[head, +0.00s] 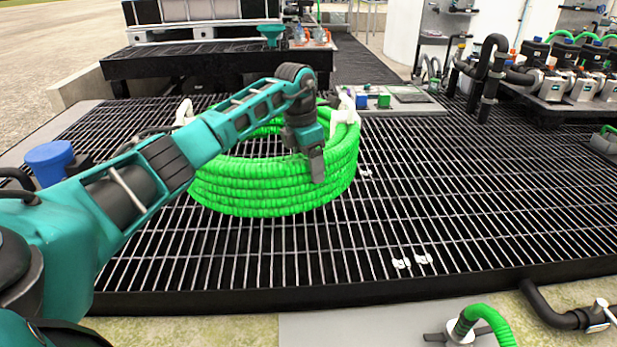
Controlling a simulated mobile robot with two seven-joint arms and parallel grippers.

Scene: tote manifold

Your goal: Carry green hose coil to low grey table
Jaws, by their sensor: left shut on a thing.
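The green hose coil (270,192) is a thick ring of stacked loops with white ties, in the middle of the head view over the dark grating. My left gripper (317,168) reaches over the coil from the left and is shut on its near right side. The gripper and forearm hide part of the coil's far side. I cannot tell whether the coil touches the grating. A low grey flat surface (425,108) behind the coil to the right holds small blue and green items; I cannot tell if it is the low grey table. My right gripper is not in view.
The grating (440,190) is mostly bare to the right, with small white pieces (412,261) near its front. A blue-lidded container (50,160) stands at left. A dark platform (190,60) stands behind. Pumps and black pipes (565,85) fill the back right.

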